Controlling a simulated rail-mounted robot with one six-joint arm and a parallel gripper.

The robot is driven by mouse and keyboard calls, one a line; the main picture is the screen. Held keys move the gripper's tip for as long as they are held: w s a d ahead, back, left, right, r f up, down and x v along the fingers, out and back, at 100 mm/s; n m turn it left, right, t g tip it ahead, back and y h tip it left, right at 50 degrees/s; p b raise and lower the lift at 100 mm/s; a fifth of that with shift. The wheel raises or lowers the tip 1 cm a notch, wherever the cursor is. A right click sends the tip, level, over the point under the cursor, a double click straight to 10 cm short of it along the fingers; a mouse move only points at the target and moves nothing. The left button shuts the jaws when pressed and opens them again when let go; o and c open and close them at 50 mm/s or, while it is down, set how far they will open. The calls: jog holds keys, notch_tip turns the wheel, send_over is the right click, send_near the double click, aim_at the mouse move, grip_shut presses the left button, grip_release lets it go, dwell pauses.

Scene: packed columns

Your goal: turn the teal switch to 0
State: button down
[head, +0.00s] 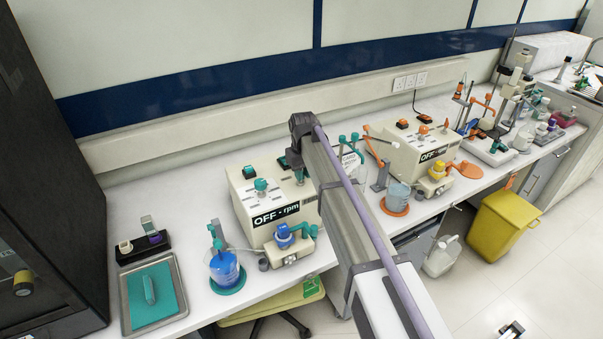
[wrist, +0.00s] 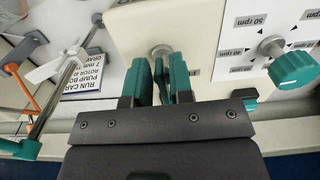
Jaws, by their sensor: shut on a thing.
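The teal switch (wrist: 160,78) sits on a short metal shaft on the cream pump box, between my fingers in the wrist view. My gripper (wrist: 161,82) is shut on it; the fingers hide much of its shape and any 0 mark beside it. In the head view my gripper (head: 288,162) is at the back right of the pump box (head: 245,207), and my arm covers part of that box. The box's display (head: 276,214) reads "OFF - rpm".
A teal dial knob (wrist: 292,67) with rpm labels is right of my gripper; it also shows in the head view (head: 261,185). A printed sign (wrist: 88,76) and a white stirrer (wrist: 60,60) are left. A similar box with orange knobs (head: 410,148) stands farther right.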

jog(key=n, duration=0.4)
jog(key=shift+w+d+n, duration=0.25)
jog(key=shift+n, duration=0.05)
jog(key=n, duration=0.4)
jog(key=shift+w+d, duration=0.15)
jog(key=shift+w, duration=0.15)
jog(key=c, duration=1)
grip_release()
jog(key=shift+r, duration=0.1)
notch_tip(320, 180, up, 11)
jog(key=p, duration=1.1)
